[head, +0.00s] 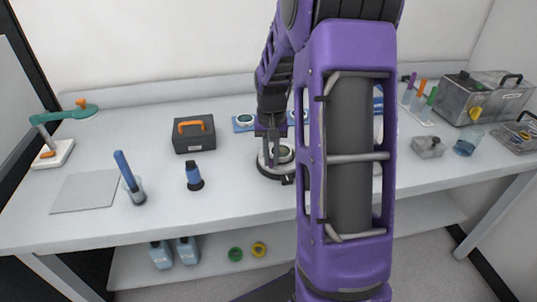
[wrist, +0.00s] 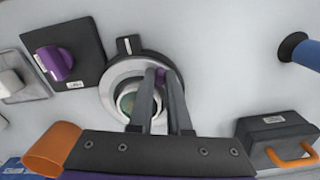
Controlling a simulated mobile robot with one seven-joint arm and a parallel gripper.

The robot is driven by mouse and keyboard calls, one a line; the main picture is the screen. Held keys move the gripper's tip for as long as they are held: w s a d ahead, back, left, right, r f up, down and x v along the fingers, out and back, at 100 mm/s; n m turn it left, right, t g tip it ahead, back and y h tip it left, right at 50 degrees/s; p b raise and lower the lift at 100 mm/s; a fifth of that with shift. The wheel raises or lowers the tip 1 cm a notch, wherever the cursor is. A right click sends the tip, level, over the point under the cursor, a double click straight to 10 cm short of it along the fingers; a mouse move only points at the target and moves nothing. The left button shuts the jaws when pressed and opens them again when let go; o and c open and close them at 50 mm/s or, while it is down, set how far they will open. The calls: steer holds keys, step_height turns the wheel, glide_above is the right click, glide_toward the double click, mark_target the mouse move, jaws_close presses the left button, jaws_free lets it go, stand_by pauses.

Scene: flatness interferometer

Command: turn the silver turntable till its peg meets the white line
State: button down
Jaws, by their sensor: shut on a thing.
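The silver turntable (wrist: 112,92) is a round disc with a dark, glassy centre, on the white bench. A small purple peg (wrist: 160,74) stands near its rim, in the upper right part in the wrist view. The white line (wrist: 128,46) is on a black tab at the turntable's top edge, to the left of the peg and apart from it. My gripper (wrist: 161,77) has its two dark fingers shut on the peg. In the head view, my gripper (head: 272,158) is down at the turntable (head: 266,170), and my arm hides part of the area to its right.
A black plate with a purple knob (wrist: 54,62) lies left of the turntable in the wrist view. A black case with an orange handle (head: 193,134) and a blue cylinder on a black foot (head: 194,174) stand to the left in the head view.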

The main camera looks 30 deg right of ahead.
mark_target(285, 169)
steer(key=shift+s+d+n+p, duration=0.35)
steer(key=shift+n, duration=0.6)
steer(key=shift+s+d+n+p, duration=0.3)
steer(key=shift+s+d+n, duration=0.05)
steer(key=shift+n, duration=0.6)
steer(key=shift+s+d+n+p, duration=0.2)
steer(key=shift+d+n+p, duration=0.15)
steer(key=shift+n, duration=0.6)
steer(key=shift+s+d+n+p, duration=0.25)
steer(key=shift+d+n, duration=0.2)
steer(key=shift+n, duration=0.5)
steer(key=shift+d+n, duration=0.15)
steer(key=shift+n, duration=0.15)
steer(key=c, duration=0.9)
jaws_free()
steer(key=shift+o, duration=0.2)
step_height(285, 169, up, 18)
steer(key=p, duration=0.2)
steer(key=shift+f, duration=0.25)
